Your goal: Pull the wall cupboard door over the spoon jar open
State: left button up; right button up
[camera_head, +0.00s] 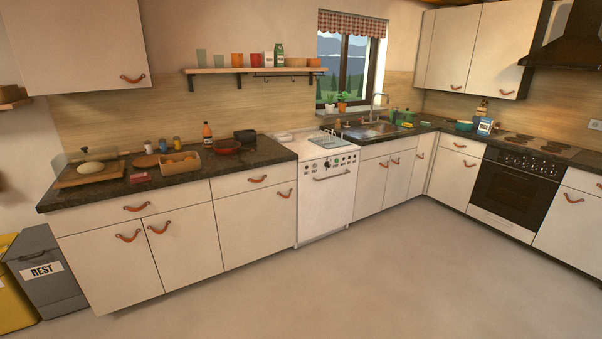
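Wall cupboards with pale doors and brown leather pulls hang at the right, beside the dark hood. Their right-hand door (502,45) is shut, with its leather pull (507,92) near the bottom edge. Below it on the counter stands a small brownish container (482,107), which may be the spoon jar; it is too small to be sure. The narrower door (451,48) to its left is also shut, with a pull (456,87) low down. Neither of my grippers is in view.
Another wall cupboard (78,42) hangs at the upper left. The counters carry a stove, sink and oven (515,190) below. Yellow and grey bins (45,270) stand at the lower left. The floor (340,285) in front is clear.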

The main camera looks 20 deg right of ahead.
aim_at(507, 29)
jog(key=i+l+z, duration=0.4)
jog(key=i, duration=0.15)
jog(key=i+z, duration=0.4)
jog(key=i, duration=0.15)
jog(key=i+z, duration=0.4)
jog(key=i, duration=0.2)
jog(key=i+j+z, duration=0.35)
jog(key=i, duration=0.2)
jog(key=i+l+z, duration=0.1)
jog(key=i, duration=1.05)
jog(key=i+z, duration=0.1)
jog(key=i, duration=1.05)
jog(key=i+j+z, duration=0.15)
jog(key=i, duration=1)
